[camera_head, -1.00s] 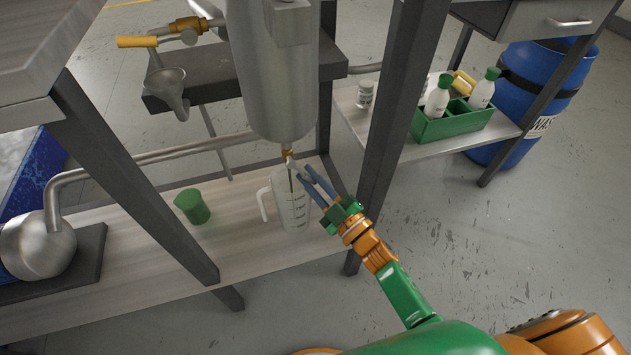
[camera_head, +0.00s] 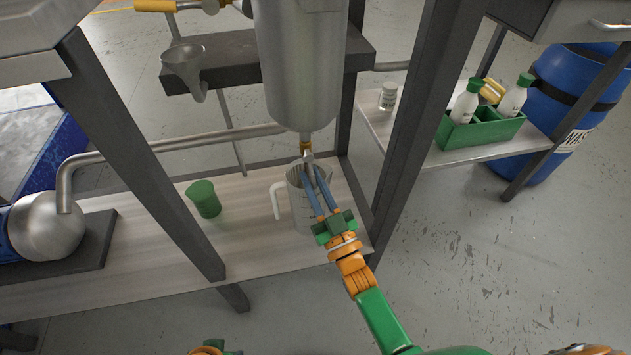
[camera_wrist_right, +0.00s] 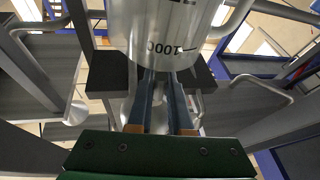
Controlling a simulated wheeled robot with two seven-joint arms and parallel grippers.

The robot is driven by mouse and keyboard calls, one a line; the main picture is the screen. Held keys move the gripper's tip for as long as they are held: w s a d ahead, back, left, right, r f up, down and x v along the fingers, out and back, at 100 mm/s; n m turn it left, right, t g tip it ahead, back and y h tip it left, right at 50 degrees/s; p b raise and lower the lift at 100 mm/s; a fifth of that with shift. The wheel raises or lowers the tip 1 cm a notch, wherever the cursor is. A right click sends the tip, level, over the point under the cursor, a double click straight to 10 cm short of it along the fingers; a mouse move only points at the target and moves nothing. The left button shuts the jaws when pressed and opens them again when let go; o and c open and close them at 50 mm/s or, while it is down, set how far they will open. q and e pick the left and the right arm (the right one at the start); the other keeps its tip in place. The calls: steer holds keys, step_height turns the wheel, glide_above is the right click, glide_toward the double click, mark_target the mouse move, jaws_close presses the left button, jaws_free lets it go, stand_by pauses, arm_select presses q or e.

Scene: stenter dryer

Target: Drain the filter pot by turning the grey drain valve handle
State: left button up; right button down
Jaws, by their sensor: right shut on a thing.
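The steel filter pot (camera_head: 302,70) hangs above the lower shelf, with a brass drain fitting (camera_head: 306,147) at its bottom. The grey drain valve handle (camera_head: 309,157) sits just under that fitting, partly covered by my fingers. My right gripper (camera_head: 314,172) has its long blue fingers shut on the handle. The fingers also show in the right wrist view (camera_wrist_right: 156,95), with the grip itself hard to make out. A clear measuring jug (camera_head: 297,208) stands upright under the drain, partly behind my fingers; its "1000" mark shows in the wrist view (camera_wrist_right: 172,30). My left gripper's fingers are not seen.
A green cup (camera_head: 204,199) stands left of the jug on the wooden shelf (camera_head: 150,250). Dark frame posts (camera_head: 425,100) rise close to the right of the pot. A green bottle caddy (camera_head: 480,133), a steel funnel (camera_head: 185,65) and a blue drum (camera_head: 565,95) stand farther off.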

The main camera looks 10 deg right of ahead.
stand_by(0.4)
steer(key=c, duration=0.8)
jaws_free()
steer(key=shift+c, duration=0.2)
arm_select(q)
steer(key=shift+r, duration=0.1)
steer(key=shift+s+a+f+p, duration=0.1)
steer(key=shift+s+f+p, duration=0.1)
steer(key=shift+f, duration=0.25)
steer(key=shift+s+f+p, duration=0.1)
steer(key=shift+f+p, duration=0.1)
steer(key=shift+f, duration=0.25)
arm_select(e)
steer(key=v, duration=0.7)
